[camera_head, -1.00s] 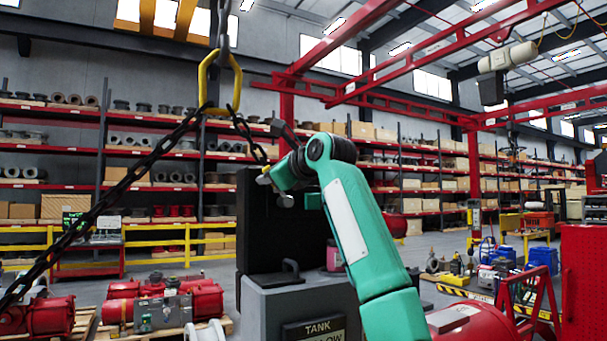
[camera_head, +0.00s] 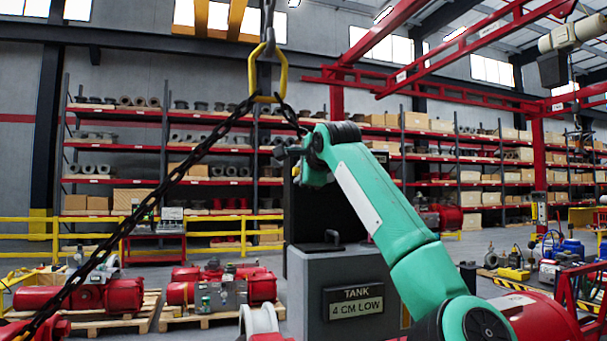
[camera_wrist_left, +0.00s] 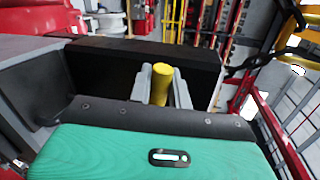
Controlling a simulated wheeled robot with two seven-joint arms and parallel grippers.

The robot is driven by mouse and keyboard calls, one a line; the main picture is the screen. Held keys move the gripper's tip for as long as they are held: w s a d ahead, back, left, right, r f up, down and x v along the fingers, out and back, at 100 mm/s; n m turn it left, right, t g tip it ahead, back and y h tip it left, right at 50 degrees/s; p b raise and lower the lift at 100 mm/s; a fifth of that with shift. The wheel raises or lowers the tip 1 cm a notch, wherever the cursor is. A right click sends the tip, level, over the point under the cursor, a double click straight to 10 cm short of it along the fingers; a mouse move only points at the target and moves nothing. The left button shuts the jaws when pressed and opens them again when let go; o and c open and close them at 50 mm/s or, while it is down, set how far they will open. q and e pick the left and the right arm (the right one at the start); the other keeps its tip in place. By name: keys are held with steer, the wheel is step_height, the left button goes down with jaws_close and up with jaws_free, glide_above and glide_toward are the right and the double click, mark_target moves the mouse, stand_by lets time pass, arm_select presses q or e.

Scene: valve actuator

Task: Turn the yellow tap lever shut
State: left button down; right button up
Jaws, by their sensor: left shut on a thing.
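The yellow tap lever (camera_wrist_left: 161,84) shows in the left wrist view as a short yellow cylinder, between two grey fingers. My left gripper (camera_wrist_left: 160,78) is shut on it, with a black surface just beyond. The grey tank (camera_head: 345,264) stands below, with a sign (camera_head: 357,301) reading "TANK 4 CM LOW". My right gripper is in neither view.
A black chain (camera_head: 160,190) hangs from a yellow ring (camera_head: 267,76) across the left of the head view. Red machines on pallets (camera_head: 215,312) stand left of the tank. A yellow railing (camera_head: 215,234) and shelves (camera_head: 165,150) lie behind.

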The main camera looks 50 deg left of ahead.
arm_select(q)
steer(key=shift+f+n, duration=0.3)
stand_by(0.4)
steer(key=c, duration=1.4)
jaws_free()
steer(key=shift+o, duration=0.2)
steer(key=b+v, duration=0.5)
steer(key=v, duration=0.9)
steer(key=shift+a, duration=0.15)
